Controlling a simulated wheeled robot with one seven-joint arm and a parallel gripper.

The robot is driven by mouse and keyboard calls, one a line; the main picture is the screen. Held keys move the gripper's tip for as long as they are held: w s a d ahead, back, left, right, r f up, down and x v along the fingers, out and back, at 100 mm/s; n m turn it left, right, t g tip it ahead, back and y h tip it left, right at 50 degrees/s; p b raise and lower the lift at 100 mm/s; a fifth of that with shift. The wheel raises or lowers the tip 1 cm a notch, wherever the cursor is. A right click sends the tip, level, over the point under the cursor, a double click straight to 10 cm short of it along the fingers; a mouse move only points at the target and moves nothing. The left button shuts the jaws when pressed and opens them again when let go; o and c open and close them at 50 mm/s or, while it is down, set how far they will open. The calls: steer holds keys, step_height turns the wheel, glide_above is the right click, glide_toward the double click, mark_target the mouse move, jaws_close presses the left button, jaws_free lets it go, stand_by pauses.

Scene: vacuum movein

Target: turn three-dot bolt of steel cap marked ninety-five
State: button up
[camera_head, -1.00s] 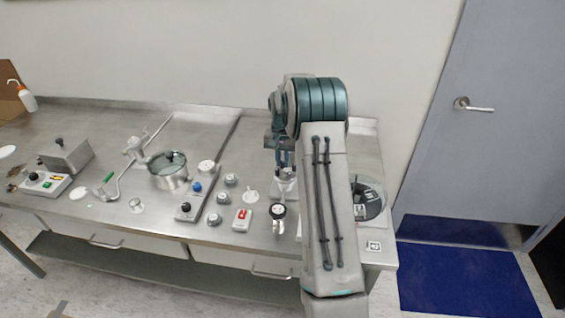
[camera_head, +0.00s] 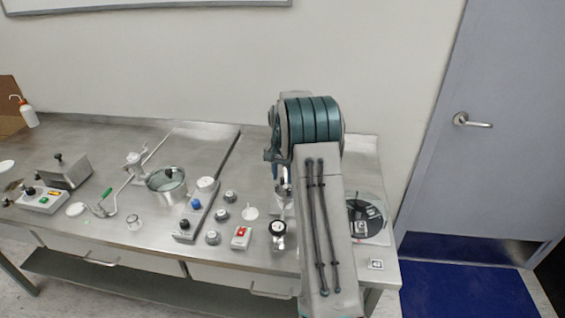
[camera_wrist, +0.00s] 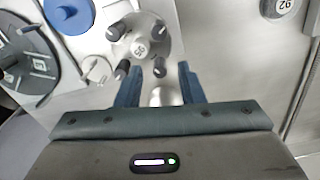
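In the wrist view, a steel cap (camera_wrist: 150,45) carries a round white label that is turned in the picture; it looks like 95, but I cannot read it surely. Several dark-headed bolts stand around it, and their dot marks are too small to read. My gripper (camera_wrist: 160,72) is open, its two blue fingers apart. One dark bolt head (camera_wrist: 160,67) lies between the fingertips in the picture, at the cap's near right; I see no contact. A shiny rounded metal piece (camera_wrist: 160,95) shows between the fingers.
In the wrist view, a round piece marked 92 (camera_wrist: 284,6) is at top right, a dark disc (camera_wrist: 25,60) at left and a blue round part (camera_wrist: 70,12) at top left. In the head view, a dial (camera_head: 278,228), a red-switch box (camera_head: 241,237) and a lidded pot (camera_head: 166,184) share the steel bench.

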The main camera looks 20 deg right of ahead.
step_height(320, 180, up, 13)
steer(key=b, duration=0.1)
steer(key=shift+r, duration=0.1)
stand_by(0.3)
